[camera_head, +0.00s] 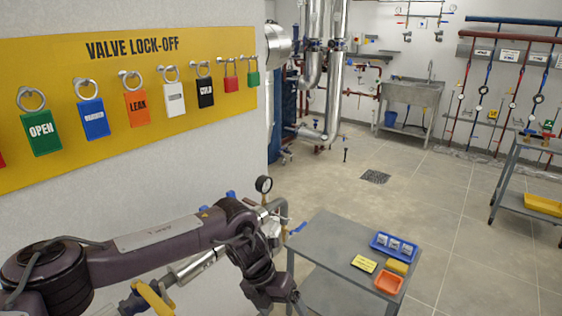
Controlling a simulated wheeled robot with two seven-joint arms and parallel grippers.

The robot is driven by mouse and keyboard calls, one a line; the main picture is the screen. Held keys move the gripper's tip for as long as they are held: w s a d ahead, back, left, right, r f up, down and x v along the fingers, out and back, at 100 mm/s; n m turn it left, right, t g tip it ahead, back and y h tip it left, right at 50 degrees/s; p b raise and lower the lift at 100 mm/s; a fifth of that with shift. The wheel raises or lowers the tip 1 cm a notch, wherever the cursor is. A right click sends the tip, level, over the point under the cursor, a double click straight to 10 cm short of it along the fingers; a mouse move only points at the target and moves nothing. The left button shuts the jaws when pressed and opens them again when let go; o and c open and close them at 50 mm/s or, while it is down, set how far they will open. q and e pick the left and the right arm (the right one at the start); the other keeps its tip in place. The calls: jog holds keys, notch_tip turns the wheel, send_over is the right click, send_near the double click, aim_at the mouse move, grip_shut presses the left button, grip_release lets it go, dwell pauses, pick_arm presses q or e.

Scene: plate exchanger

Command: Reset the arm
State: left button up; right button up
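My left arm (165,235) comes in from the lower left and stretches to the right along the wall. It bends down near the pressure gauge, and its dark lower end (268,288) runs toward the bottom edge beside the grey cart. I cannot make out any gripper fingers on it. My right arm and its gripper do not show.
A pressure gauge (264,184) and pipe fittings stand close to my arm's bend. The grey cart (330,238) holds a blue tray (379,246), an orange tray (388,283) and a yellow block. A yellow lock-off board (120,62) hangs on the wall.

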pick_arm(q)
jog(key=w+d+f+n+t+h, duration=0.1)
jog(key=d+f+n+t+h, duration=0.1)
jog(key=d+f+n+h, duration=0.6)
jog(key=s+a+f+n+t+y, duration=0.2)
jog(key=a+f+n, duration=0.2)
jog(key=f+n, duration=0.5)
jog(key=s+a+f+n+t+y, duration=0.25)
jog(key=f+n, duration=0.35)
jog(key=f, duration=0.5)
jog(key=s+a+f+n+g+y, duration=0.1)
jog(key=s+a+f+n+y, duration=0.2)
jog(key=s+a+f+n, duration=0.6)
jog(key=s+a+f+n+g+y, duration=0.1)
jog(key=s+a+f+n+y, duration=0.2)
jog(key=s+a+f, duration=1.1)
jog(key=s+a+n+g+y, duration=0.1)
jog(key=s+n+g+y, duration=0.1)
jog(key=s, duration=1.4)
jog(key=shift+s+a+n+b, duration=0.3)
jog(key=shift+a+n+b, duration=0.05)
jog(key=shift+n, duration=0.25)
